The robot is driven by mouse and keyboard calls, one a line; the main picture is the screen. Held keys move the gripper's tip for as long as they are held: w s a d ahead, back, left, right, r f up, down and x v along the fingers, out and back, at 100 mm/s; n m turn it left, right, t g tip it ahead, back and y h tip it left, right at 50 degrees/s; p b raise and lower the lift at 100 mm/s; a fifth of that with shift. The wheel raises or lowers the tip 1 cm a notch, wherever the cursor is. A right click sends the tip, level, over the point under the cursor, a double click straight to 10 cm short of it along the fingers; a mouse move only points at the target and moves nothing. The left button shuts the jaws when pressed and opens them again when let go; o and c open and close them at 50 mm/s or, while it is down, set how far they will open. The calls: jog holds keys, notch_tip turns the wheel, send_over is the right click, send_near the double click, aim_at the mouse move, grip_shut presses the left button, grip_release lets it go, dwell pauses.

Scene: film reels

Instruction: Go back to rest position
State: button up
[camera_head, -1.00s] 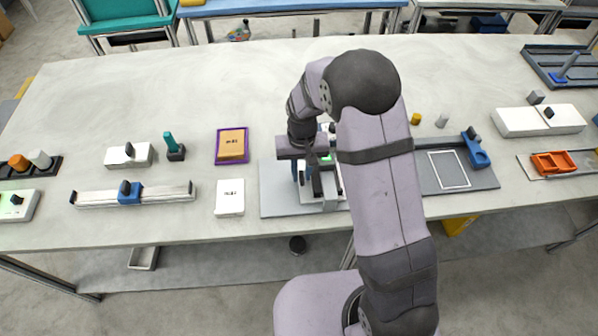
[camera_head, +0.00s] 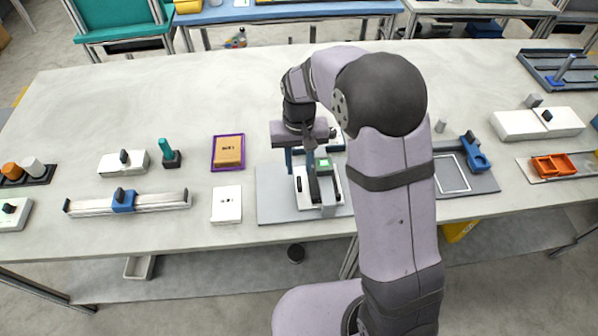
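My gripper (camera_head: 312,180) points down over the grey plate (camera_head: 275,205) in the middle of the table. Under and beside it stands a white and grey device (camera_head: 330,190) with a green top and a blue part. The fingers are small and overlap the device, so I cannot tell whether they are open or shut, or whether they touch it. No held object is clearly visible. My arm rises on the right and hides part of the table behind it.
Left of the plate are a tan block in a purple tray (camera_head: 213,153), a white card-like box (camera_head: 226,204), a slider rail with a blue carriage (camera_head: 123,201) and a teal peg (camera_head: 165,147). Right are a blue clamp fixture (camera_head: 476,155) and an orange part (camera_head: 553,166). The back left table is clear.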

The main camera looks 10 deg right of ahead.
jog(key=shift+r, duration=0.35)
jog(key=shift+s+a+r+n, duration=0.1)
jog(key=shift+s+r+n, duration=0.3)
jog(key=shift+n, duration=0.3)
jog(key=shift+m, duration=0.4)
jog(key=s+d, duration=0.2)
jog(key=s, duration=0.1)
jog(key=s+d+r, duration=0.1)
jog(key=s+d, duration=0.1)
jog(key=s, duration=0.1)
jog(key=s+d, duration=0.2)
jog(key=s, duration=0.1)
jog(key=shift+s+r, duration=0.1)
jog(key=shift+r, duration=0.25)
jog(key=s+d, duration=0.3)
jog(key=s, duration=0.6)
jog(key=shift+s+f+m, duration=0.3)
jog(key=shift+f, duration=0.1)
